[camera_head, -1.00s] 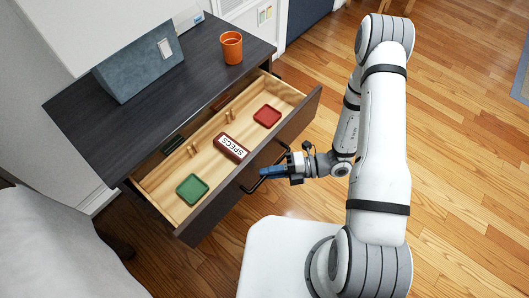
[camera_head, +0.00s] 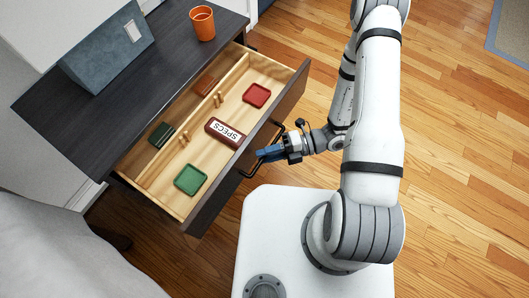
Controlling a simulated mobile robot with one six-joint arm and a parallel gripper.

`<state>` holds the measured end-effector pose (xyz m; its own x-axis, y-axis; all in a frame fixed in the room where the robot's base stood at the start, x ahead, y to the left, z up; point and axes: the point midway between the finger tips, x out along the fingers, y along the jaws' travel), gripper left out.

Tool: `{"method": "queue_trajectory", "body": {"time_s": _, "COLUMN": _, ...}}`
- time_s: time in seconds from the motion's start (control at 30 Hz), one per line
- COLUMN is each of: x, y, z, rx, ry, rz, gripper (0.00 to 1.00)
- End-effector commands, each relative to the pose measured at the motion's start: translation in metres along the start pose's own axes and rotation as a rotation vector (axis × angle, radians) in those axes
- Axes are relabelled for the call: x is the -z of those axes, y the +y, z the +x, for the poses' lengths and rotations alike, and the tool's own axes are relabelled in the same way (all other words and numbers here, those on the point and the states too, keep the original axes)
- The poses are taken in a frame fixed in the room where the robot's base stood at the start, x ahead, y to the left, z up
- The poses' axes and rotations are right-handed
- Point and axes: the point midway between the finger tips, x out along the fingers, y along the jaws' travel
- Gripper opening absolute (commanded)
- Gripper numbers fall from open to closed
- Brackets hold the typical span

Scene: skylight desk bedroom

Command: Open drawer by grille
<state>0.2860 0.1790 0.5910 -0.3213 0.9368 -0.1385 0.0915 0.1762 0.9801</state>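The drawer (camera_head: 275,126) of the dark desk (camera_head: 85,118) is pulled well out, showing its pale wooden inside. A black bar handle (camera_head: 246,172) is on its front face. My gripper (camera_head: 266,154) is at the handle, with its blue fingers pointing left over the bar. I cannot tell whether the fingers are closed around it. Inside the drawer lie a brown case marked SPECS (camera_head: 224,133), a red tray (camera_head: 257,95), a green tray (camera_head: 190,179) and a dark green item (camera_head: 162,135) behind a divider. I see no grille.
An orange cup (camera_head: 202,23) and a blue-grey box (camera_head: 107,46) stand on the desk top. A pale grey draped surface (camera_head: 60,245) is at lower left. The wooden floor (camera_head: 455,150) on the right is clear, with a rug (camera_head: 509,38) at upper right.

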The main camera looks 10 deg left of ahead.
Motion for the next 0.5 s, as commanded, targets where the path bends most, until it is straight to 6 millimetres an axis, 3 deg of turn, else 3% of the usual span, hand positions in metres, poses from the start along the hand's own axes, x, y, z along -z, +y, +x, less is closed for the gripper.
{"method": "queue_trajectory", "body": {"time_s": 0.3, "x": -0.002, "y": 0.001, "z": -0.003, "rx": -0.001, "ry": -0.004, "rz": -0.003, "gripper": 0.33}}
{"method": "queue_trajectory", "body": {"time_s": 0.5, "x": -0.003, "y": 0.002, "z": -0.025, "rx": -0.002, "ry": -0.009, "rz": -0.004, "gripper": 0.33}}
